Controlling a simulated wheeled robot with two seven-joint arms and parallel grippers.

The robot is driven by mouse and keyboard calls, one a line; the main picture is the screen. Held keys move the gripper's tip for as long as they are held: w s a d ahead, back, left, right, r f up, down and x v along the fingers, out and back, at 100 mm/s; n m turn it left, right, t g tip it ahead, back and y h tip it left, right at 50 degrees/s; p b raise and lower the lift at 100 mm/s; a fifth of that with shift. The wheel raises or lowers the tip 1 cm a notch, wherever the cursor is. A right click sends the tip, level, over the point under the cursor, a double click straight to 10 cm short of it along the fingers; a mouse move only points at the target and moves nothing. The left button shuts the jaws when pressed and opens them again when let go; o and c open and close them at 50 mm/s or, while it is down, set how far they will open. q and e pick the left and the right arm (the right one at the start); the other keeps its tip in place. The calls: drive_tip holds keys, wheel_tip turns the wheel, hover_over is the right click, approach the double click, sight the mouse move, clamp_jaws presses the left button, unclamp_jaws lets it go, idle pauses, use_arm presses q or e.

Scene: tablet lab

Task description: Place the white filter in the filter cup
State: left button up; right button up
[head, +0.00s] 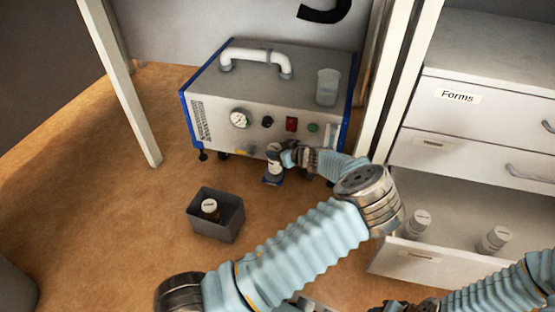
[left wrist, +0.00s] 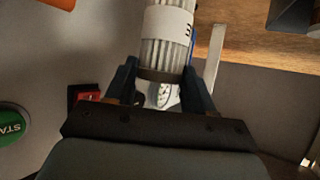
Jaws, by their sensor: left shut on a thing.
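My left gripper (head: 282,156) is shut on the white filter, a pleated white cylinder with a white label and dark end cap. The filter (head: 274,162) is held upright in front of the machine's lower front edge. In the left wrist view the filter (left wrist: 168,35) sits between the two fingers, with its upper part cut off by the frame. A clear cup (head: 327,87), which looks like the filter cup, stands on top of the machine at the right, apart from the gripper. My right gripper is not in view; only part of that arm shows at bottom right.
The machine (head: 215,125) has a white handle, a gauge, a red switch and a green button (left wrist: 12,125). An open drawer (head: 385,258) at right holds two white cylinders. The tabletop at left is clear.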

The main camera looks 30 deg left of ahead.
use_arm(q)
drive_tip(key=f, duration=0.4)
drive_tip(key=shift+w+a+b, duration=0.15)
drive_tip(key=shift+a+b, duration=0.2)
drive_tip(key=o, duration=1.4)
drive_tip(key=shift+r, duration=0.1)
